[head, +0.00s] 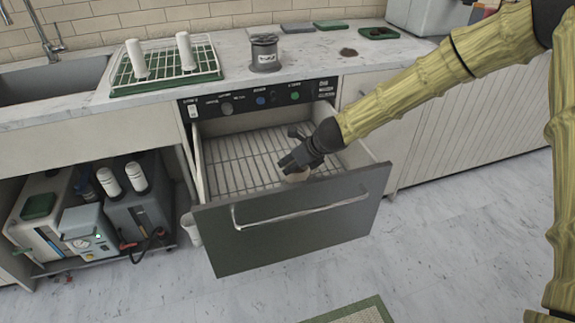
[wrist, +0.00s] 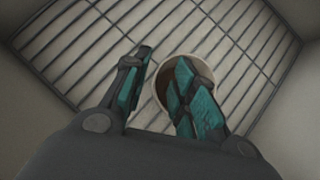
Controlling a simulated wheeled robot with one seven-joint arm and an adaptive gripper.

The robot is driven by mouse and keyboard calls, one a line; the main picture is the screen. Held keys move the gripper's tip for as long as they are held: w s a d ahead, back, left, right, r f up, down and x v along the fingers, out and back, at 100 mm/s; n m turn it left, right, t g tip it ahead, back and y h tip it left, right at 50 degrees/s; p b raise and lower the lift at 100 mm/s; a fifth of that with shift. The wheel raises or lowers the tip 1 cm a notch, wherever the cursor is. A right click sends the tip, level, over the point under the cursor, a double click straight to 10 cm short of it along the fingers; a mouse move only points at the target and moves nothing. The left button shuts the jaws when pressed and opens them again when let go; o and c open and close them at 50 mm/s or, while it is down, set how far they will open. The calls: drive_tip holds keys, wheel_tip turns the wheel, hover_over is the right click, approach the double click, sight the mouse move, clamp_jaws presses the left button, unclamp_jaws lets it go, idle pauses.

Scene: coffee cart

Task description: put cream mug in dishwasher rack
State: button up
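The cream mug (head: 297,176) is inside the open dishwasher drawer, near its front wall and low over the wire rack (head: 235,160). My gripper (head: 290,162) is right above it and hides much of it. In the wrist view, the mug (wrist: 161,73) shows its round rim and a brownish inside over the rack wires (wrist: 90,60). My gripper (wrist: 164,58) has its fingers apart there: the right finger overlaps the mug's mouth, the left is outside the rim. I cannot tell if either finger touches the mug, or if its base rests on the wires.
The drawer front (head: 300,225) with its handle stands pulled out below the counter (head: 330,55). A green drying tray (head: 165,70) with white cylinders and a grey canister (head: 265,53) stand on the counter. The rack's left part is empty.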

drive_tip(key=p+v, duration=0.1)
drive_tip(key=v, duration=0.8)
drive_tip(key=shift+s+r, duration=0.2)
drive_tip(key=shift+r, duration=0.05)
drive_tip(key=shift+d, duration=0.15)
idle(0.8)
